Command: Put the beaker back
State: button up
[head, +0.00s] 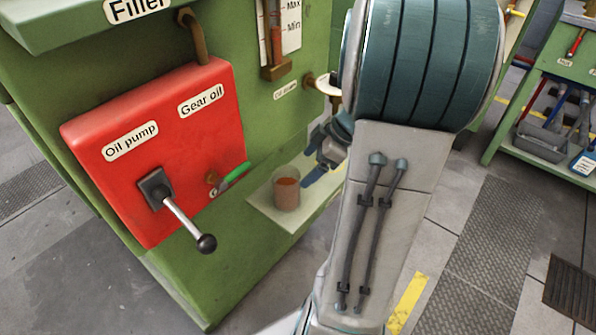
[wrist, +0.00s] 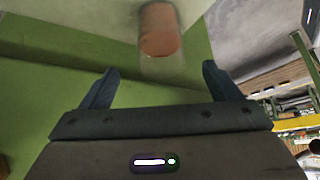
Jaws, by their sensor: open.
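A clear beaker (head: 286,190) with reddish-brown content stands upright on a pale shelf plate (head: 262,205) on the side of the green machine. It also shows in the wrist view (wrist: 160,38), at the top middle, beyond the fingertips. My gripper (head: 312,172) is just right of the beaker in the head view, partly hidden behind my arm. In the wrist view my gripper (wrist: 160,80) has its two fingers wide apart, with nothing between them. The beaker lies ahead of the gap, apart from both fingers.
A red oil pump box (head: 155,150) with a black-knobbed lever (head: 187,225) and a green-handled valve (head: 232,177) sits left of the shelf. A green tool rack (head: 548,110) stands at the far right. Floor on the right is open.

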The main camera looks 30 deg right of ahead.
jog(key=s+a+r+m+g+h, duration=0.1)
jog(key=s+a+m, duration=0.3)
jog(key=a, duration=0.4)
jog(key=s+a+r+m+g+h, duration=0.1)
jog(key=s+a+m+h, duration=0.3)
jog(key=a, duration=0.4)
jog(key=shift+s+r+m, duration=0.65)
jog(key=shift+r+m, duration=0.15)
jog(key=shift+m, duration=0.6)
jog(key=shift+r, duration=0.1)
notch_tip(320, 180, up, 20)
jog(key=t+p, duration=0.1)
jog(key=p, duration=1.8)
jog(key=shift+a+r, duration=0.15)
jog(key=shift+r, duration=0.1)
